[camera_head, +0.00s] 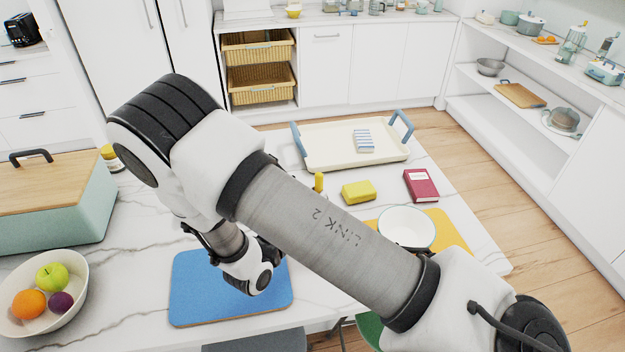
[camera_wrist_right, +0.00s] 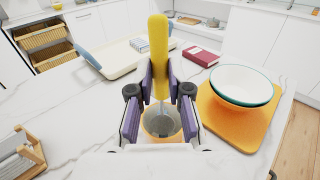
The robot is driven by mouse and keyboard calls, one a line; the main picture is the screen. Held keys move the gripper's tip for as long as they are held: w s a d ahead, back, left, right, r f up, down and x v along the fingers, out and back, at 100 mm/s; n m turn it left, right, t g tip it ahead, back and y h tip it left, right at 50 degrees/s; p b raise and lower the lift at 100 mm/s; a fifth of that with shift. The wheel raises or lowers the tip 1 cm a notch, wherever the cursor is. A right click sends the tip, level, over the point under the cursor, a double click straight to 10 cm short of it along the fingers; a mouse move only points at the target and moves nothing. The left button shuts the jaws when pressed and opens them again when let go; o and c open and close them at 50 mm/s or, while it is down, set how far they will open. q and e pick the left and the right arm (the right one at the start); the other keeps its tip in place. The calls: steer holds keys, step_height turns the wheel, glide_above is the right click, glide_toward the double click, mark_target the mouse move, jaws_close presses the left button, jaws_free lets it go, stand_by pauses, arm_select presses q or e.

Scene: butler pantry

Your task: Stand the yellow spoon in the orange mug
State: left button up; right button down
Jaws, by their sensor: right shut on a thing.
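The yellow spoon (camera_wrist_right: 158,50) stands nearly upright between the fingers of my right gripper (camera_wrist_right: 159,88) in the right wrist view, handle up. In the head view only its yellow top (camera_head: 319,183) shows above my right arm, which hides the gripper. A round mug (camera_wrist_right: 160,122) with a grey inside is directly below the gripper. My left gripper is not in view.
A white bowl (camera_head: 407,227) sits on an orange board (camera_head: 452,232) to the right. A yellow block (camera_head: 358,192), red book (camera_head: 421,186) and cream tray (camera_head: 330,156) lie farther back. A blue mat (camera_head: 190,290) and fruit bowl (camera_head: 75,303) are left. A wooden rack (camera_wrist_right: 36,152) stands left of the mug.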

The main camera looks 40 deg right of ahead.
steer(key=shift+f+b, duration=0.35)
steer(key=shift+f, duration=0.35)
steer(key=c, duration=1)
jaws_free()
